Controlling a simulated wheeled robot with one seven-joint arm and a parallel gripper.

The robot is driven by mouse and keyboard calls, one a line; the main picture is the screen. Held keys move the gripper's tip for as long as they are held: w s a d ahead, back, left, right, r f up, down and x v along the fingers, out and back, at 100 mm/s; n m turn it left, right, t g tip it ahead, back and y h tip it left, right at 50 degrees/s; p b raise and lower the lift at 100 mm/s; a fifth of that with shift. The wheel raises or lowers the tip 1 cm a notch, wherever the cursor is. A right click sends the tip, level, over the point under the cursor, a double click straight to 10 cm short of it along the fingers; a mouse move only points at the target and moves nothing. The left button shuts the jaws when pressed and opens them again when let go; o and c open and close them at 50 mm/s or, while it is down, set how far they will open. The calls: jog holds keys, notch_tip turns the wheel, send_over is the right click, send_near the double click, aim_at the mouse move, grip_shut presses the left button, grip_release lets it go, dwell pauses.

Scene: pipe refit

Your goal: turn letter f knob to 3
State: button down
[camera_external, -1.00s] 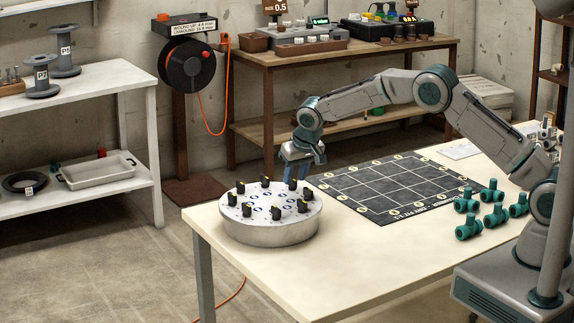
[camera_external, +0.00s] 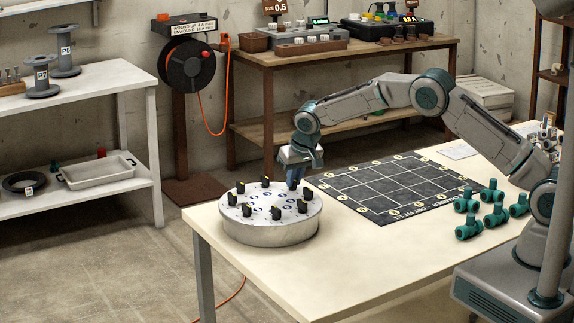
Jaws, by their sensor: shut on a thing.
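A round grey turntable-like drum (camera_external: 268,232) stands at the left end of the cream table. Its light top carries a ring of several black knobs with yellow marks, such as the front knob (camera_external: 276,213) and the right knob (camera_external: 308,193). The letters and numbers on it are too small to read, so I cannot tell which knob is f. My gripper (camera_external: 294,182) points down at the back right of the ring and is shut on a knob there. Its blue fingers mostly hide that knob and its pointer.
A black gridded mat (camera_external: 393,187) lies right of the drum. Several teal pipe fittings (camera_external: 494,216) stand at the table's right, near my base. The table's front (camera_external: 345,262) is clear. A cable reel (camera_external: 187,64) and shelves stand behind.

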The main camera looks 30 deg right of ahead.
jog(key=m, duration=0.1)
jog(key=m+h+b, duration=0.1)
jog(key=shift+a+f+m, duration=0.1)
jog(key=shift+a+m, duration=0.15)
jog(key=shift+m, duration=0.05)
jog(key=m+h, duration=0.1)
jog(key=m, duration=0.1)
jog(key=shift+w+a+m, duration=0.1)
jog(key=shift+m, duration=0.2)
jog(key=m+p, duration=0.1)
jog(key=m+g, duration=0.1)
jog(key=shift+w+a+r+m+h+p, duration=0.1)
jog(key=shift+r+m+h+p, duration=0.2)
jog(key=shift+h+p, duration=0.1)
jog(key=shift+f+m+g+h+p, duration=0.15)
jog(key=shift+m+g+h+p, duration=0.15)
jog(key=shift+m+p, duration=0.7)
jog(key=shift+m, duration=0.3)
jog(key=c, duration=1.5)
grip_release()
jog(key=shift+a, duration=0.1)
